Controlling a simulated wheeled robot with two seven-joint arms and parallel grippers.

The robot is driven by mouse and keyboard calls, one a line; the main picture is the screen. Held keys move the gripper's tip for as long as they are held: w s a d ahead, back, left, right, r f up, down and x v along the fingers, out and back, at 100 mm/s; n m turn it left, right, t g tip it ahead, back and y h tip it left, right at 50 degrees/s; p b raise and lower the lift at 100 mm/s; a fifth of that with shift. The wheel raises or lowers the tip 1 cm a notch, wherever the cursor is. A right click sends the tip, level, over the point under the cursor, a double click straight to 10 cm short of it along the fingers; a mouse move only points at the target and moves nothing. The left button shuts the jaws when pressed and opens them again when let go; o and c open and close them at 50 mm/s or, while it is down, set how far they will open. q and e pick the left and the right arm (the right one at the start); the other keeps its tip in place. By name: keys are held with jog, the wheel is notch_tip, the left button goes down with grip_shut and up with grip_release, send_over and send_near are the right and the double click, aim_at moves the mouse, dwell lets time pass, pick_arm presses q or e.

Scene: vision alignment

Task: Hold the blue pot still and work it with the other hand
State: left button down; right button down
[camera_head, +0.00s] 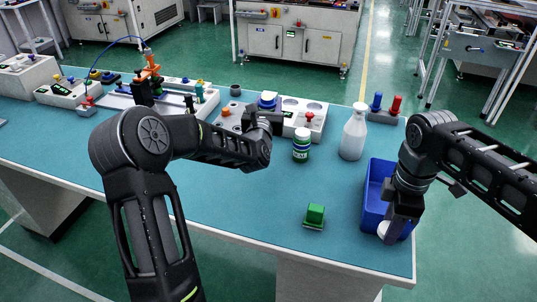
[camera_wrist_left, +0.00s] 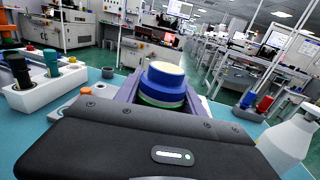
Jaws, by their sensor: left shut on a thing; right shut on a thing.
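The blue pot (camera_head: 268,98), with a pale cream top, is at the tip of my left gripper (camera_head: 265,115) near the table's back edge. In the left wrist view the blue pot (camera_wrist_left: 165,86) sits between the two fingers, which are shut on it, with a green part showing below. My right gripper (camera_head: 395,222) points down over the front of the blue bin (camera_head: 372,195). It is shut on a small white thing (camera_head: 383,230), partly hidden by the fingers.
A green block (camera_head: 315,216) lies near the front edge. A grey block with a red knob (camera_head: 309,120) is beside the pot. The front left tabletop is clear.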

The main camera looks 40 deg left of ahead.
pick_arm(q)
jog(key=shift+r, duration=0.15)
pick_arm(e)
jog(key=shift+s+r, duration=0.1)
pick_arm(q)
jog(key=shift+f, duration=3.1)
pick_arm(e)
jog(key=shift+r, duration=0.2)
pick_arm(q)
jog(key=shift+f+p, duration=0.35)
jog(key=shift+f, duration=1.55)
pick_arm(e)
jog(key=shift+r, duration=0.1)
pick_arm(q)
jog(key=shift+f+b, duration=0.2)
jog(key=shift+b, duration=0.1)
pick_arm(e)
jog(key=shift+f, duration=0.25)
pick_arm(q)
jog(key=c, duration=0.7)
grip_release()
pick_arm(e)
jog(key=shift+r, duration=0.1)
